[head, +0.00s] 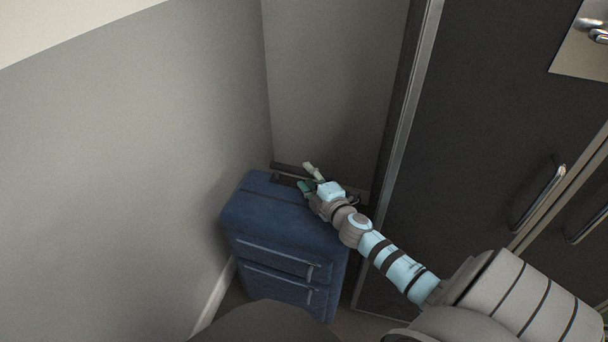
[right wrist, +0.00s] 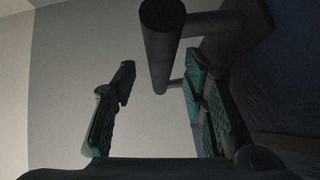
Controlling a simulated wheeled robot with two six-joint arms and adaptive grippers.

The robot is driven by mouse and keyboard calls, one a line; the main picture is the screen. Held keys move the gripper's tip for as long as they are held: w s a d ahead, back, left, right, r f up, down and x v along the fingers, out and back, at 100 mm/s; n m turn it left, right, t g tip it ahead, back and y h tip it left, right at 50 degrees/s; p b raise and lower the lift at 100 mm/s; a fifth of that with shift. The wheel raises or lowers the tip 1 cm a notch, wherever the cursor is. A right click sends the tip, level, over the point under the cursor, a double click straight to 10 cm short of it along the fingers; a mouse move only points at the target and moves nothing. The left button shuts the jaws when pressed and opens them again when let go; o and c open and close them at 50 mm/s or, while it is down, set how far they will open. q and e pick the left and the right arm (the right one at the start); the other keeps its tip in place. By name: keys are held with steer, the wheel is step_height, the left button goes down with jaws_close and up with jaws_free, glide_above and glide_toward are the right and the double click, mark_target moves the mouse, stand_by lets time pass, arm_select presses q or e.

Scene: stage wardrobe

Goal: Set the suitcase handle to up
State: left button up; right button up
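The blue suitcase (head: 275,225) stands upright in the corner. Its dark handle (head: 287,178) is at the rear of the top, partly hidden by my right gripper. My right gripper (head: 306,177) is open over the rear top of the suitcase, at the handle's right part. In the right wrist view the handle's round grip bar (right wrist: 158,50) stands off the blue body on two short posts. The right gripper's two green-padded fingers (right wrist: 155,100) are spread apart, with the bar in the gap's line; I cannot tell whether they touch it. My left gripper is not in view.
A grey wall (head: 130,170) is close on the suitcase's left, and another wall panel (head: 335,80) stands behind it. Dark wardrobe doors (head: 480,120) with metal handles (head: 540,197) stand to the right, close to my right arm.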

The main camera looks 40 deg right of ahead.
steer(key=x, duration=0.3)
steer(key=shift+w, duration=0.3)
jaws_close()
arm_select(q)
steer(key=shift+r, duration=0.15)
